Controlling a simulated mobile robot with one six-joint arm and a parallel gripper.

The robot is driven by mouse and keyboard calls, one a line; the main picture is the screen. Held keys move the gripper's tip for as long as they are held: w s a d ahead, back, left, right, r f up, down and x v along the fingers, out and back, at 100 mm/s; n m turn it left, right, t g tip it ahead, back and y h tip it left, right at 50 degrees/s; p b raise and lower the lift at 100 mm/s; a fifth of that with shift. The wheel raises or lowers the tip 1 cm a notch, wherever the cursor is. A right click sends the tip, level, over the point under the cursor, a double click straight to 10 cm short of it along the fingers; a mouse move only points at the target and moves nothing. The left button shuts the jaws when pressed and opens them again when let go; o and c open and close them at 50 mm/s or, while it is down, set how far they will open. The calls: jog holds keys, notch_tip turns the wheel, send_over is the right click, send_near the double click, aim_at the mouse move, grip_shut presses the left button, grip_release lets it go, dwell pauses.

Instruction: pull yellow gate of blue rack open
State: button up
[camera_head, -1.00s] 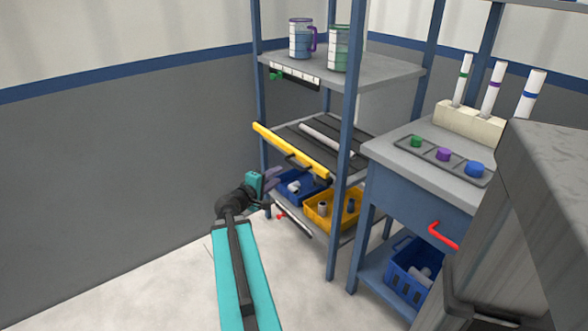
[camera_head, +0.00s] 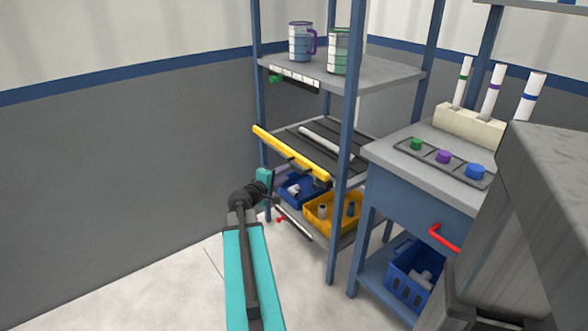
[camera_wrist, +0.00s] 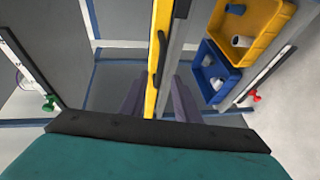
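The yellow gate (camera_head: 290,151) is a long bar across the front of the middle shelf of the blue rack (camera_head: 348,130). It also shows in the wrist view (camera_wrist: 162,20), running lengthwise. A black handle (camera_wrist: 158,62) sits on the gate. My gripper (camera_wrist: 157,88) has its two purple fingers apart, one on each side of the gate's line in the wrist view.
A white pipe (camera_head: 325,142) lies on the middle shelf. A blue bin (camera_head: 298,191) and a yellow bin (camera_head: 331,213) stand on the shelf below. Two pitchers stand on the top shelf. A cabinet (camera_head: 425,195) stands to the right. The floor at left is clear.

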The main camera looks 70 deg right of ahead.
aim_at(293, 168)
jog(key=shift+b+x, duration=0.35)
jog(key=shift+x, duration=3.65)
grip_shut()
jog(key=shift+d, duration=0.1)
